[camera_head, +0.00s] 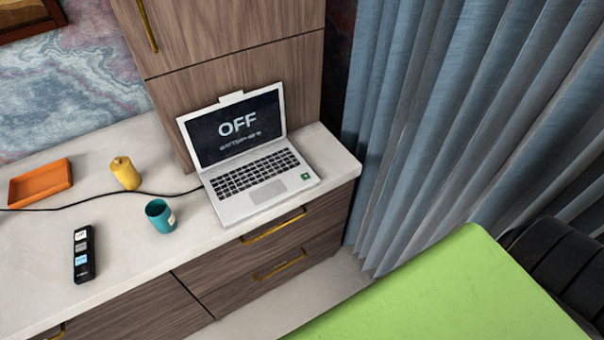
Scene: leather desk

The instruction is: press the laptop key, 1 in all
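An open silver laptop (267,196) stands at the right end of the white desk top. Its dark screen (237,127) shows the word "OFF" in large letters with a smaller unreadable line under it. Its black keyboard (253,172) faces the front, and no single key can be told apart by its label. A small green patch (306,177) shows at the right front of the laptop's base. Neither of my grippers is in view.
A teal cup (160,216), a yellow canister (125,173), an orange tray (40,184) and a black device (83,254) stand left of the laptop. A black cable (95,199) crosses the desk top (125,258). Blue curtains (440,120) hang at right; a green surface (440,290) lies in front.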

